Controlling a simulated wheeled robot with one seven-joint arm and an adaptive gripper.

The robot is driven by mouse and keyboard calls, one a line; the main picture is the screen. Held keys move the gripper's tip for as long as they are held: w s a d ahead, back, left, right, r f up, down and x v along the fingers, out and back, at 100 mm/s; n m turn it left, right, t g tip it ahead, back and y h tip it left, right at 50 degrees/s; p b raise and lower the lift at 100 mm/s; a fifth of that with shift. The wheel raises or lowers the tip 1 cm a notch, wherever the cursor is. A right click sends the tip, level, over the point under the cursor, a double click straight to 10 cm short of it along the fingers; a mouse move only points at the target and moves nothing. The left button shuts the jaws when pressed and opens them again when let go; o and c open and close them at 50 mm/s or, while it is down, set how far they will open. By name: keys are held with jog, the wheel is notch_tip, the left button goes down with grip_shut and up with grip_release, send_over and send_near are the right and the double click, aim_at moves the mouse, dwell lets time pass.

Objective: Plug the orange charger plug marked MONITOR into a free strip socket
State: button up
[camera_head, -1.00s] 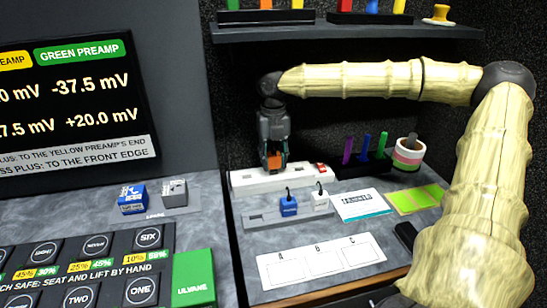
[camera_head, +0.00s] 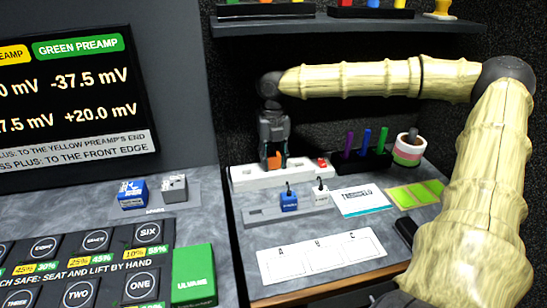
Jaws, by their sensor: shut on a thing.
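My gripper (camera_head: 275,163) points straight down at the back of the right-hand worktop, shut on the orange plug (camera_head: 277,161). The plug is at the top of the white power strip (camera_head: 300,177), left of its middle. Whether its pins are in a socket is hidden by the gripper and too small to tell. Any marking on the plug cannot be read. A red switch (camera_head: 322,163) sits at the strip's right end.
A grey holder (camera_head: 262,214) in front of the strip bears a blue plug (camera_head: 289,202) and a white plug (camera_head: 320,196). A printed card (camera_head: 362,201) lies right of them. A dark shelf (camera_head: 350,28) hangs above. A sheet marked A, B, C (camera_head: 320,257) lies in front.

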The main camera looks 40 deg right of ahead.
aim_at(274, 154)
jog(key=shift+f, duration=0.2)
jog(key=o, duration=1.1)
jog(key=shift+r, duration=0.1)
jog(key=shift+r+p, duration=0.3)
jog(key=shift+r, duration=0.65)
jog(key=shift+b, duration=0.75)
jog(key=shift+b, duration=0.65)
notch_tip(274, 154, up, 6)
jog(key=shift+r+p, duration=0.1)
jog(key=shift+p, duration=0.9)
jog(key=shift+b, duration=0.35)
